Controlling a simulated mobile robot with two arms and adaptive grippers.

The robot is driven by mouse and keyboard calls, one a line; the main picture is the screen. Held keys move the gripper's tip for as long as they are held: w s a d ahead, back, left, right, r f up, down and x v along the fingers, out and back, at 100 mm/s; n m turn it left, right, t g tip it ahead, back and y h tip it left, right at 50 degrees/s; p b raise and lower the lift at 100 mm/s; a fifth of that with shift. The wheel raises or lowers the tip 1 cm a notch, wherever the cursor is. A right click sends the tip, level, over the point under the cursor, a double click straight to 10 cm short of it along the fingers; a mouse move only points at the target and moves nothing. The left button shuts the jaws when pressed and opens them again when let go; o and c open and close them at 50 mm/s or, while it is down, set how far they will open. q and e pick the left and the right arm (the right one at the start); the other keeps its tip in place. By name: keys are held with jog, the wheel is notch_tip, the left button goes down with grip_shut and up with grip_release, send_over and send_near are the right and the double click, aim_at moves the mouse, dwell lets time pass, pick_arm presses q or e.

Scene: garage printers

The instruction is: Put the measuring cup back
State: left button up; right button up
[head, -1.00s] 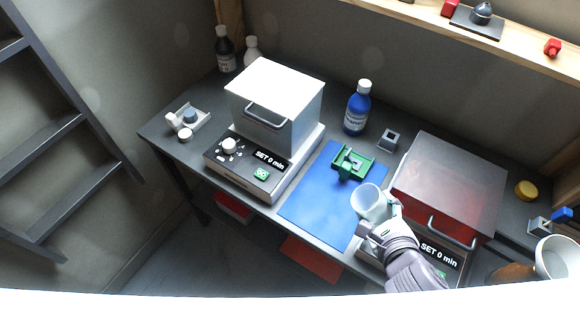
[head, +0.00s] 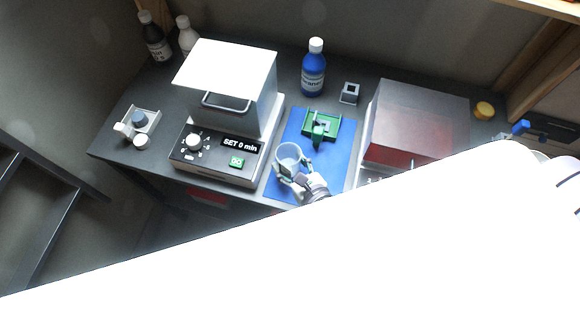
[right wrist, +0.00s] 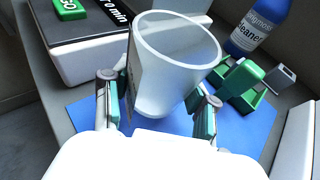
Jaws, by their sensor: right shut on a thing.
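The measuring cup (head: 291,158) is a clear, pale cup above the blue mat (head: 283,185). My right gripper (head: 297,178) is shut on it. In the right wrist view the cup (right wrist: 172,65) stands slightly tilted between the two green-padded fingers of the right gripper (right wrist: 160,115), mouth upward. I cannot tell how high it is above the mat. My left gripper is not in view.
A green printed part (head: 320,128) lies on the mat. A white-lidded machine (head: 230,80) stands left of it and a red-tinted one (head: 405,125) right. A blue bottle (head: 313,72) and small grey block (head: 349,93) stand behind. A white tray (head: 137,125) is far left.

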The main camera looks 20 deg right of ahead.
notch_tip(320, 180, down, 2)
jog(key=shift+f, duration=0.1)
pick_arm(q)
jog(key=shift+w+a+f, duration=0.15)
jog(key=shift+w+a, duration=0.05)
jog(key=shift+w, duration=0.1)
pick_arm(e)
jog(key=shift+f, duration=0.1)
jog(key=o, duration=1.3)
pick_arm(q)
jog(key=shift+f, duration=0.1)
